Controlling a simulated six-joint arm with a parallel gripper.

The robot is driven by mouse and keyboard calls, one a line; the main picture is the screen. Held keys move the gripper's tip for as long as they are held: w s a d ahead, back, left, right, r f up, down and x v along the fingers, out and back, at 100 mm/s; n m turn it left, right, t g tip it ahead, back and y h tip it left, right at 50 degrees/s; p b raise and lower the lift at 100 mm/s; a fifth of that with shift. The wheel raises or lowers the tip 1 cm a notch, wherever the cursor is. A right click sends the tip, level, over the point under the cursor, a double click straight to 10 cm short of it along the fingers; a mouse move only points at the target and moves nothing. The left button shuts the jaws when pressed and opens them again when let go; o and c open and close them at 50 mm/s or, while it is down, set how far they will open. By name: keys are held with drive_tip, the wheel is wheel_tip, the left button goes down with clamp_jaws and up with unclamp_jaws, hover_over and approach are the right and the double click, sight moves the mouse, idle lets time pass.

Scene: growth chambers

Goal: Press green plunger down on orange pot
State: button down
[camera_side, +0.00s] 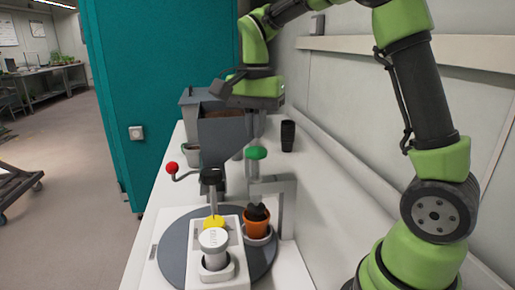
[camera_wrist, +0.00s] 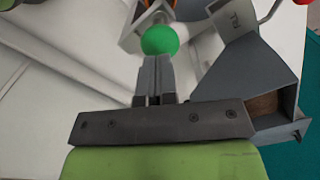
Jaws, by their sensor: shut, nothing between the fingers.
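The green plunger knob (camera_side: 256,153) sits on a post above the orange pot in the side view. It also shows as a green ball (camera_wrist: 160,40) just beyond my fingertips in the wrist view. The orange pot (camera_side: 257,229) holds dark soil and stands on the grey turntable (camera_side: 173,251). My gripper (camera_side: 254,138) points down over the knob, its fingers shut and empty. The fingertips (camera_wrist: 154,58) look very close to the knob; I cannot tell whether they touch it. In the wrist view, only a small orange part of the pot shows past the knob.
A grey hopper (camera_side: 225,136) with a red-knobbed lever (camera_side: 172,168) stands left of the plunger. A white jar (camera_side: 214,249) and a yellow piece (camera_side: 214,222) are in front. A black cup (camera_side: 288,135) stands behind on the white bench. A grey bracket (camera_side: 285,190) is beside the plunger.

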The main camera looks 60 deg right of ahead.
sight(256, 148)
drive_tip(key=shift+f, duration=0.1)
drive_tip(key=shift+f, duration=2.4)
wheel_tip(256, 148, up, 9)
drive_tip(key=shift+r, duration=0.6)
idle(0.5)
